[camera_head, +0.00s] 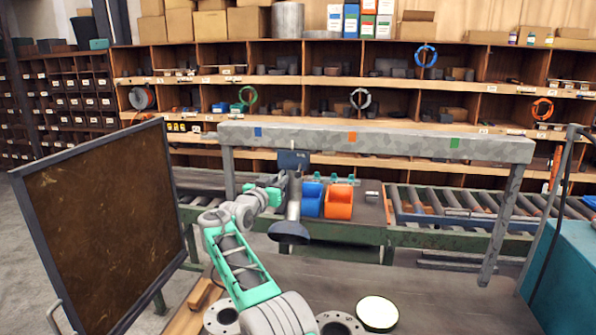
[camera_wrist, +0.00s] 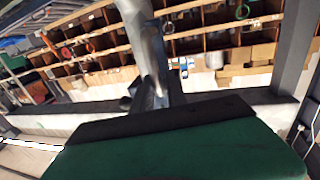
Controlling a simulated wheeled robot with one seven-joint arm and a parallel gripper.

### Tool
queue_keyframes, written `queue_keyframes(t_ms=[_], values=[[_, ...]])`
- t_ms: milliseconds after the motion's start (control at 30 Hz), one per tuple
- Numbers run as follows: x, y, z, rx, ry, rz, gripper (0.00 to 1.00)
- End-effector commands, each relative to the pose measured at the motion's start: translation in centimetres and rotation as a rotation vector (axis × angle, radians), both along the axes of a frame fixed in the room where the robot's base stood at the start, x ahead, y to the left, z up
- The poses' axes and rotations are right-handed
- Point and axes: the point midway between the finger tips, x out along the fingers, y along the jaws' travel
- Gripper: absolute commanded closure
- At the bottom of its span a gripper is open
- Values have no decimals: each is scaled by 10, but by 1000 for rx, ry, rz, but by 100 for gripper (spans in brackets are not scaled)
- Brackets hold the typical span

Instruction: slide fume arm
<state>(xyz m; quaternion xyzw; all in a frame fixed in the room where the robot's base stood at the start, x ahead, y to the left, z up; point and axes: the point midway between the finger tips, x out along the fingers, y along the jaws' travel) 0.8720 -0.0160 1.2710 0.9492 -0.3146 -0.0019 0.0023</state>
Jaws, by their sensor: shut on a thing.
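The fume arm is a grey metal tube (camera_head: 293,199) with a dark round hood (camera_head: 289,233) at its lower end. It hangs from a dark blue-grey carriage (camera_head: 293,160) under a grey overhead beam (camera_head: 390,142). The carriage is just right of the beam's blue mark (camera_head: 258,132) and left of its orange mark (camera_head: 352,138); a green mark (camera_head: 454,143) is farther right. My gripper (camera_head: 283,188) reaches the tube from the left, below the carriage, and is shut on it; the fingertips are small and partly hidden. The tube (camera_wrist: 148,50) also shows in the wrist view.
A dark brown framed panel (camera_head: 105,225) stands at the left. A bench with round flanges (camera_head: 338,324) and a pale disc (camera_head: 377,313) lies in front. Blue (camera_head: 312,200) and orange bins (camera_head: 339,202) sit behind the hood. The space under the beam rightward looks clear.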

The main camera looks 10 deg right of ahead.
Motion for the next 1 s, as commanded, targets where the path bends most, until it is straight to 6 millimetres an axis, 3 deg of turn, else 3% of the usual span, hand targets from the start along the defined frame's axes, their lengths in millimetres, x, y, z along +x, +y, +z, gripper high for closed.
queue_keyframes(t_ms=[33, 133, 500, 533, 700, 1000], values=[[1, 7, 10, 0, -14, 6, 100], [2, 16, 8, 0, -14, 11, 100], [2, 24, 8, 1, -16, 18, 100], [2, 24, 8, 1, -16, 19, 80], [2, 26, 5, 0, -10, 20, 66], [1, 27, 2, 0, -6, 21, 66]])
